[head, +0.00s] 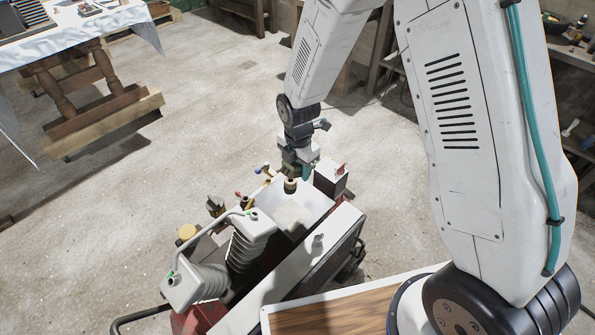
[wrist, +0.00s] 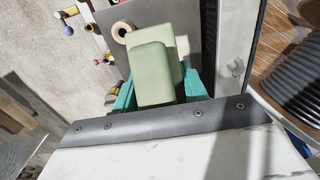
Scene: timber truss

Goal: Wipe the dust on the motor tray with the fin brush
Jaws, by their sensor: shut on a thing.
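My gripper (head: 298,170) is over the far end of the machine. In the wrist view its teal fingers (wrist: 160,92) are shut on a pale green block, which I take to be the fin brush (wrist: 155,65). In the head view the brush is mostly hidden by the gripper. The motor tray (head: 312,205) is a flat grey top on the machine. A paler patch (head: 291,215), perhaps the dust, lies near its middle. I cannot tell whether the brush touches the tray.
A cream ring-shaped roll (head: 290,186) stands on the tray close to my gripper. A dark box (head: 331,178) is right of it. Knobbed levers (head: 263,170) line the left edge. Ribbed grey parts (head: 245,250) rise at the near end. Floor around is mostly open.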

